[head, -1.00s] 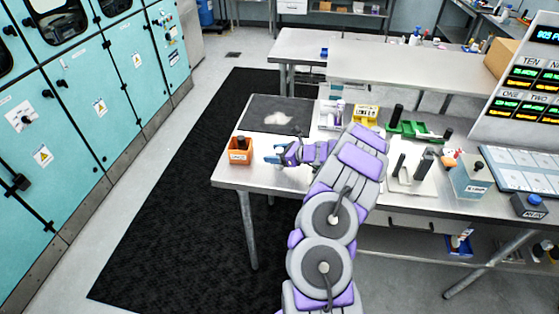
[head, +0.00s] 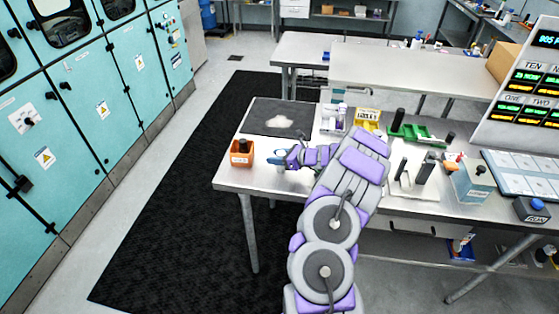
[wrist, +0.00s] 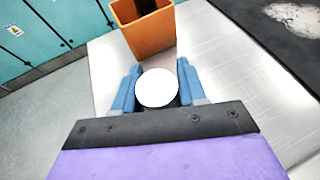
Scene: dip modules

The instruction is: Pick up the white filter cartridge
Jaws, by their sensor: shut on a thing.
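My gripper (wrist: 158,88) is shut on the white filter cartridge (wrist: 157,88), which shows in the wrist view as a round white end between the two blue fingers. In the head view my gripper (head: 279,157) is low over the left part of the metal table (head: 250,183), just right of the orange bin (head: 242,152). The cartridge is too small to make out clearly in the head view. In the wrist view the orange bin (wrist: 147,36) stands just beyond the fingertips. I cannot tell whether the cartridge touches the table.
A dark mat (head: 282,116) with a pale patch lies behind my gripper. A yellow bin (head: 368,118) and a green tray (head: 414,134) stand right of it. The table's left edge runs close by the orange bin.

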